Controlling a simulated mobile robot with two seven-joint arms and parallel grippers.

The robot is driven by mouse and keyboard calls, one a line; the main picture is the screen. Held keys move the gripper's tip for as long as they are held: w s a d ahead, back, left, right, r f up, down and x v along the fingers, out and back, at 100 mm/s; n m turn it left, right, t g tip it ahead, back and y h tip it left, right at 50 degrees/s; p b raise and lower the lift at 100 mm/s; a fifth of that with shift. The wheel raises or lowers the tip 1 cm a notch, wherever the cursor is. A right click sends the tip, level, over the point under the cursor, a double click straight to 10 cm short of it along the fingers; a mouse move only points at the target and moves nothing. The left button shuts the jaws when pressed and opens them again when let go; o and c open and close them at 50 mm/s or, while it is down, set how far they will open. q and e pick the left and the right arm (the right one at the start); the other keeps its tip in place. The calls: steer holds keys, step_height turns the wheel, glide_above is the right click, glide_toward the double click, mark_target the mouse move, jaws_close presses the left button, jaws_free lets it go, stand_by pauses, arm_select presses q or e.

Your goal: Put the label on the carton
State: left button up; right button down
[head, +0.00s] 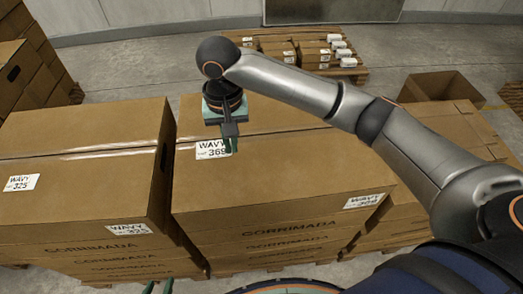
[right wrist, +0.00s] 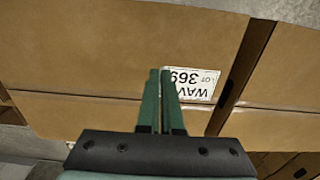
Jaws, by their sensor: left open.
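The white label (head: 213,149), printed WAVY and 369, is at the left part of the top of the middle carton (head: 290,175). It also shows in the right wrist view (right wrist: 196,84). I cannot tell whether it lies flat on the cardboard or sits slightly above it. My right gripper (head: 231,146) points down at the label's right edge in the head view. In the right wrist view its green fingers (right wrist: 162,75) are close together, with the label's edge at their tips. My left gripper (head: 158,287) is open at the bottom edge, mostly out of view.
The middle carton has another 369 label (head: 363,201) at its front right. A left carton (head: 85,175) bears two 325 labels (head: 21,183). A pallet of small boxes (head: 300,50) stands behind, and an open carton (head: 440,88) is at the back right.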

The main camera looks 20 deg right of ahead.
glide_above(260, 165)
steer(key=f, duration=0.6)
steer(key=shift+s+a+f, duration=0.1)
steer(key=shift+a+f, duration=0.05)
steer(key=shift+a, duration=0.15)
steer(key=f, duration=0.3)
steer(key=shift+d+f, duration=0.15)
steer(key=shift+d, duration=0.15)
steer(key=shift+f, duration=0.2)
steer(key=c, duration=1.1)
jaws_free()
step_height(260, 165, up, 12)
steer(key=shift+r, duration=0.1)
